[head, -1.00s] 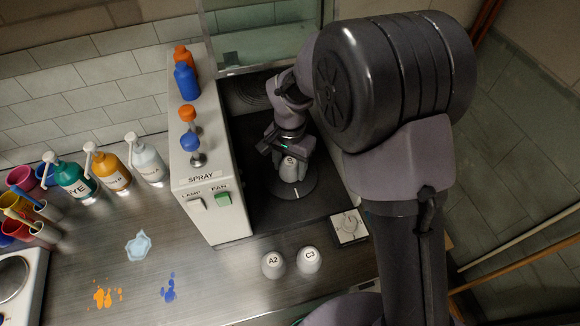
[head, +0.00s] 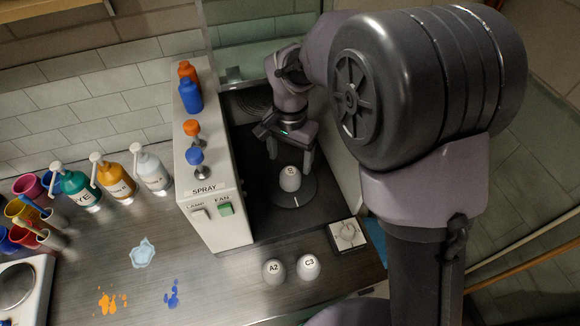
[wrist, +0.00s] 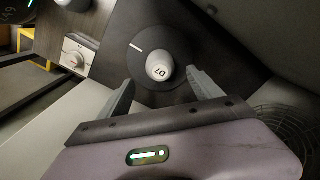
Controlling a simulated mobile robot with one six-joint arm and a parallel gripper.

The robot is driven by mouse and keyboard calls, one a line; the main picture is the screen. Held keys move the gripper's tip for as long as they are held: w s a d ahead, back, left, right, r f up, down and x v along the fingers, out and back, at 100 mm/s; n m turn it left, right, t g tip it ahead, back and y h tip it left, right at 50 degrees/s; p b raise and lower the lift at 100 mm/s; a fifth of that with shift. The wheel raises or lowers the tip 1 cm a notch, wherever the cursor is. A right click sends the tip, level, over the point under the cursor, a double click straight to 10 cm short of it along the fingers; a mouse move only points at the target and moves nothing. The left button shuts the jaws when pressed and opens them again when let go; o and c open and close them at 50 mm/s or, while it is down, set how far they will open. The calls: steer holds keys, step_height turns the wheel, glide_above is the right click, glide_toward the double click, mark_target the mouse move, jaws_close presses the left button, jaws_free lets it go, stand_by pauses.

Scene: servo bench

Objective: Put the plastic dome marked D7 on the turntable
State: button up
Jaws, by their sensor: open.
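The white plastic dome (head: 290,179) stands upright on the dark round turntable (head: 298,198) inside the spray booth. In the wrist view the dome (wrist: 160,66) shows its D7 mark, and the turntable (wrist: 134,58) shows a white line near its edge. My gripper (head: 289,163) is open and empty, just behind and above the dome. In the wrist view its two fingers (wrist: 158,86) stand apart on either side, back from the dome, and do not appear to touch it.
Domes A2 (head: 273,271) and C3 (head: 308,267) stand on the bench in front of the booth, beside a dial box (head: 347,235). The booth's left wall (head: 215,215) carries switches and bottles. Pump bottles (head: 117,179) and paint spots (head: 112,301) are further left.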

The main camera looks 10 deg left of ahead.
mark_target(290, 172)
steer(key=s+d+r+t+y, duration=0.1)
steer(key=s+d+r, duration=0.1)
steer(key=d+r, duration=0.3)
steer(key=s+d+r+t, duration=0.1)
steer(key=s+d+r, duration=0.15)
steer(key=r, duration=0.55)
steer(key=s+d+r+t+y, duration=0.1)
steer(key=s+d+r+t, duration=0.1)
steer(key=s+d+r, duration=0.45)
steer(key=s+d+f+t, duration=0.2)
steer(key=s+d, duration=0.2)
steer(key=s, duration=0.5)
step_height(290, 172, down, 9)
steer(key=b, duration=0.8)
steer(key=shift+w+m+b, duration=0.3)
steer(key=shift+w, duration=0.05)
steer(key=shift+a+f, duration=0.1)
